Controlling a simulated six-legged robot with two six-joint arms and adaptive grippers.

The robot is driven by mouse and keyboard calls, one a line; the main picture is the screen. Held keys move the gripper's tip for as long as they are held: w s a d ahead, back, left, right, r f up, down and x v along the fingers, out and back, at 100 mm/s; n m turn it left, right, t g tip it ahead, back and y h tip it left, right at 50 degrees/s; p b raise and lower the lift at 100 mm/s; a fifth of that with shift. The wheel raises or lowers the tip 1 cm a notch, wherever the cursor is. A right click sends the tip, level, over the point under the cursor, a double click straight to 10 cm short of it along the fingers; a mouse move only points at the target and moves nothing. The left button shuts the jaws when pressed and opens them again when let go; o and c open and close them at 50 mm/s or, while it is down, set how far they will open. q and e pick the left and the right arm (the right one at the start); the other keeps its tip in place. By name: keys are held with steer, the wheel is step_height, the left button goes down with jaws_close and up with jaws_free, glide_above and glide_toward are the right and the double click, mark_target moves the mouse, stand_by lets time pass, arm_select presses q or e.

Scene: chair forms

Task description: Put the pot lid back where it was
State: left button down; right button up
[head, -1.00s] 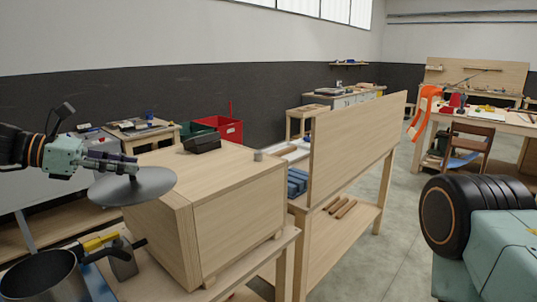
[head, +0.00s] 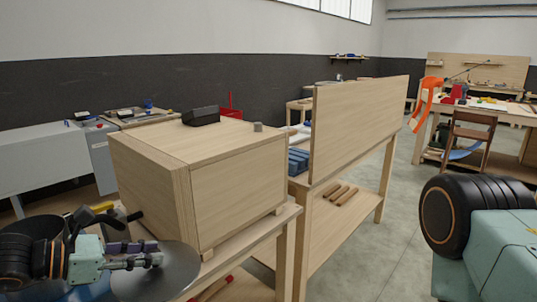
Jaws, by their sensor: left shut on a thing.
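The pot lid (head: 178,277) is a flat grey metal disc low at the left of the head view. My left gripper (head: 152,260) is shut on the lid's knob, with the disc below the fingers. The pot (head: 35,224) is a dark round vessel at the lower left, largely hidden behind my left arm. The lid is to the right of the pot, apart from it in the picture; its height over the bench is hard to tell. My right gripper is out of view.
A large wooden box (head: 240,195) stands on the bench (head: 255,232) close behind the lid, with a black object (head: 201,116) on top. A yellow-handled tool (head: 102,207) lies near the pot. A tall wooden panel (head: 355,125) rises to the right.

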arm_select(q)
steer(key=s+d+f+b, duration=0.4)
steer(key=s+d+f, duration=0.2)
steer(key=s+f, duration=0.4)
steer(key=shift+d+f, duration=0.25)
steer(key=shift+f, duration=0.15)
steer(key=shift+s, duration=0.1)
steer(key=shift+a, duration=0.15)
